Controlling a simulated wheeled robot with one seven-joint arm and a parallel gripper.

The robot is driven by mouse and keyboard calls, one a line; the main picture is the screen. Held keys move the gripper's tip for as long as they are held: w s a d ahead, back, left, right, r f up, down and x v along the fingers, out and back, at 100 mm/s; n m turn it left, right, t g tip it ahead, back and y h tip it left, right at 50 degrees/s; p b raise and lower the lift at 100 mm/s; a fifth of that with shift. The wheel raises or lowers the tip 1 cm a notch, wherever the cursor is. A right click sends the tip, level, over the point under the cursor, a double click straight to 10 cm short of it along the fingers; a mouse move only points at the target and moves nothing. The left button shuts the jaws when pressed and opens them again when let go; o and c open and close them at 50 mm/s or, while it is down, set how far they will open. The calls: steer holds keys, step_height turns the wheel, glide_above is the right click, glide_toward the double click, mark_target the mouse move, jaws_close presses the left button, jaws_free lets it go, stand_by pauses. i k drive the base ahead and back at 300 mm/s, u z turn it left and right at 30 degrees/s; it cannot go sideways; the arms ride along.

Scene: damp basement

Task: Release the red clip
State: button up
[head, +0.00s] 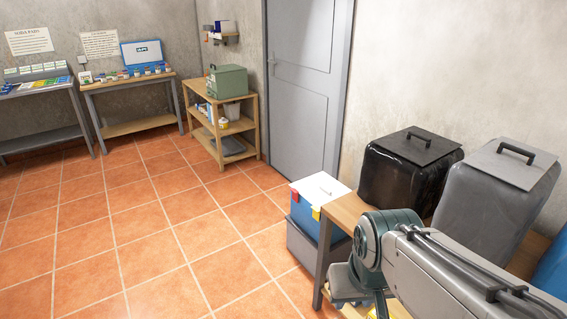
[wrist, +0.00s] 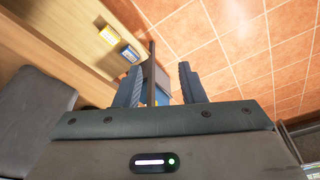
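The red clip (head: 295,195) sits on the upper edge of a blue box with a white lid (head: 320,187), near its left front corner. A yellow clip (head: 315,213) sits on the same edge, nearer to me. My gripper (wrist: 160,76) is open, its two dark fingers apart. A blue-grey shape (wrist: 162,84) shows between and beyond the fingers; I cannot tell if it is the box. The red clip does not show in the wrist view. In the head view my arm hides much of my gripper, low and to the right of the box.
The blue box stands on a grey bin (head: 302,248) beside a wooden bench (head: 345,207). A black bin (head: 395,180) and a grey bin (head: 490,200) stand on the bench. Small yellow (wrist: 108,34) and blue (wrist: 131,54) packs show in the wrist view. Tiled floor (head: 150,235) is clear at left.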

mark_target(295, 193)
steer(key=u, duration=0.5)
steer(key=k, duration=1.25)
steer(key=u, duration=0.6)
steer(key=i, duration=3)
steer(key=z, duration=0.7)
steer(key=i, duration=1.4)
steer(key=z, duration=2.05)
steer(key=i, duration=0.95)
steer(key=z, duration=0.8)
